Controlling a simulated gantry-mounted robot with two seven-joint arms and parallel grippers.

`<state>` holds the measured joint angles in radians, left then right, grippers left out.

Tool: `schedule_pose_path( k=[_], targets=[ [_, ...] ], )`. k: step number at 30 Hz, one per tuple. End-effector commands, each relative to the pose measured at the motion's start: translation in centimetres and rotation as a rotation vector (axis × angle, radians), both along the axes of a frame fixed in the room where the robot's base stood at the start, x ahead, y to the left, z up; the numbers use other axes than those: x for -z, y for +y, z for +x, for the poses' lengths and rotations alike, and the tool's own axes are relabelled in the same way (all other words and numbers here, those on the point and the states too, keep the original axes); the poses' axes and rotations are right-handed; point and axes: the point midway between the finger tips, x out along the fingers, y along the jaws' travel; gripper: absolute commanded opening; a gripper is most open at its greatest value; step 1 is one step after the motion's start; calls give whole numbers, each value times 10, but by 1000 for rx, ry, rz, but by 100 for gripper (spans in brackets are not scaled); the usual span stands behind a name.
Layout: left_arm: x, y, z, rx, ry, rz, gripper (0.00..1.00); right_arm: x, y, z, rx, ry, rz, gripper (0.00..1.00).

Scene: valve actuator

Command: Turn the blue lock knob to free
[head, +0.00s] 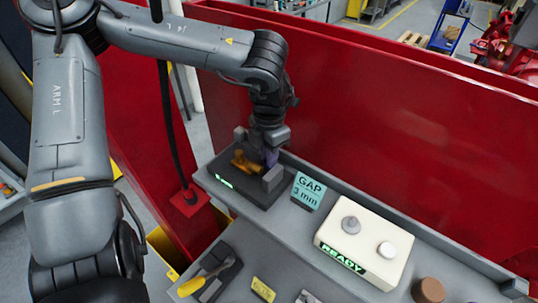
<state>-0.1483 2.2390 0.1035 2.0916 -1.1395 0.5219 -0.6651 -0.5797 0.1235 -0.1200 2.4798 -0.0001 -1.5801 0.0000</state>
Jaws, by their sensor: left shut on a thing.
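My left gripper (270,146) reaches down from above onto a dark fixture (229,187) on the grey bench. A small blue-purple piece (272,157), which looks like the blue lock knob, shows right at the gripper. The jaws are shut on it, though the gripper hides most of the knob and its turn angle cannot be read. A brass-orange valve part (243,163) sits just left of the gripper in the same fixture. Green lettering on the fixture's front is too small to read. My right gripper is not in view.
A teal "GAP 3 mm" sign (307,190) stands right of the fixture. A cream box (376,236) with two round knobs and a green "READY" display is farther right. A yellow-handled tool (217,270) lies in front. A red wall (400,110) rises behind the bench.

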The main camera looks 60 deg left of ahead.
Motion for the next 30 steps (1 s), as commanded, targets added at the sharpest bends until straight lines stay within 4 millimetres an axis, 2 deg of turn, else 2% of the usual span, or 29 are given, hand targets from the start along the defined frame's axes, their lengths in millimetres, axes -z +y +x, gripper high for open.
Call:
schedule_pose_path(
  k=[12,29,30],
  targets=[
    [-1,0,0,-203,-2,-1,0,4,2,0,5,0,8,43],
    [-2,-1,1,-233,-2,-1,0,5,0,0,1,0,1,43],
    [-2,-1,1,-233,-2,-1,18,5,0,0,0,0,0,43]
  ],
)
